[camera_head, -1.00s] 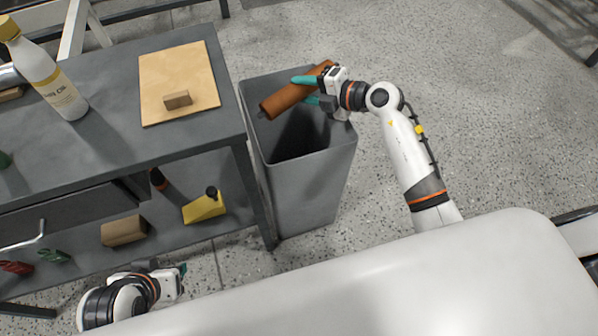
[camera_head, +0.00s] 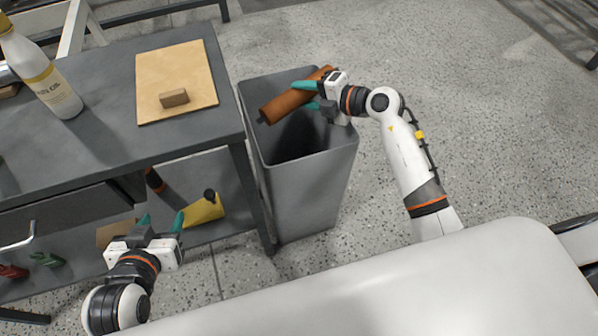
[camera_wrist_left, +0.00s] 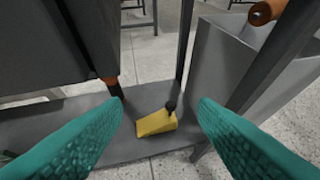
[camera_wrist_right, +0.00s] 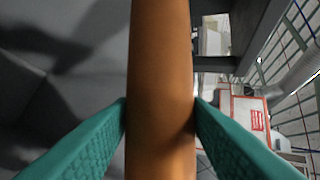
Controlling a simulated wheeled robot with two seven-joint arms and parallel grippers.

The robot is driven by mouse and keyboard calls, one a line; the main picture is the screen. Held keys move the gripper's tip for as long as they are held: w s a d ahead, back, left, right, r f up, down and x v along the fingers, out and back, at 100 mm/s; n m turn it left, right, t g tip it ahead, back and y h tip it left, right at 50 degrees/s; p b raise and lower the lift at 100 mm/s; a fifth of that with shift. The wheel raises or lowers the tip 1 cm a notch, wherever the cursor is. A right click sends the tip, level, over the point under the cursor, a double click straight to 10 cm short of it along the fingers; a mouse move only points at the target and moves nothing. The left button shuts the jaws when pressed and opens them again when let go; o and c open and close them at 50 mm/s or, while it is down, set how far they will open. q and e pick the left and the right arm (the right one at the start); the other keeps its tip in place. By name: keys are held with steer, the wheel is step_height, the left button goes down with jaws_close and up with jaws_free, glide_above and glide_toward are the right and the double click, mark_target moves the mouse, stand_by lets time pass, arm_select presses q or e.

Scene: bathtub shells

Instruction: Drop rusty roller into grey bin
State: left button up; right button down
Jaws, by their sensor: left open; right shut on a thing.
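The rusty roller (camera_head: 290,100) is a brown-orange cylinder held tilted over the mouth of the grey bin (camera_head: 308,190). My right gripper (camera_head: 312,95) is shut on the roller. In the right wrist view the roller (camera_wrist_right: 160,90) stands between both teal fingers. The bin stands on the floor to the right of the workbench. My left gripper (camera_head: 160,225) is open and empty in front of the bench's lower shelf. In the left wrist view a yellow wedge-like object (camera_wrist_left: 157,123) shows between its fingers, and the roller's end (camera_wrist_left: 262,12) shows at upper right.
The grey workbench (camera_head: 110,145) holds a bottle (camera_head: 45,75) and a wooden board (camera_head: 160,95) with a small brown block (camera_head: 174,97). The lower shelf carries the yellow object (camera_head: 203,212) and other small items.

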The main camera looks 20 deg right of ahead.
steer(key=shift+r, duration=0.1)
steer(key=c, duration=0.7)
jaws_free()
arm_select(q)
steer(key=s+a+f+g+y+p, duration=0.1)
steer(key=s+a+f+g, duration=0.1)
steer(key=s, duration=0.3)
steer(key=s+a+f+g+y+p, duration=0.1)
steer(key=s+f+g+p, duration=0.1)
steer(key=s+g, duration=0.3)
steer(key=shift+s+a+f+g, duration=0.3)
steer(key=shift+s+a+f, duration=0.1)
steer(key=shift+s, duration=0.2)
arm_select(e)
steer(key=v, duration=1.2)
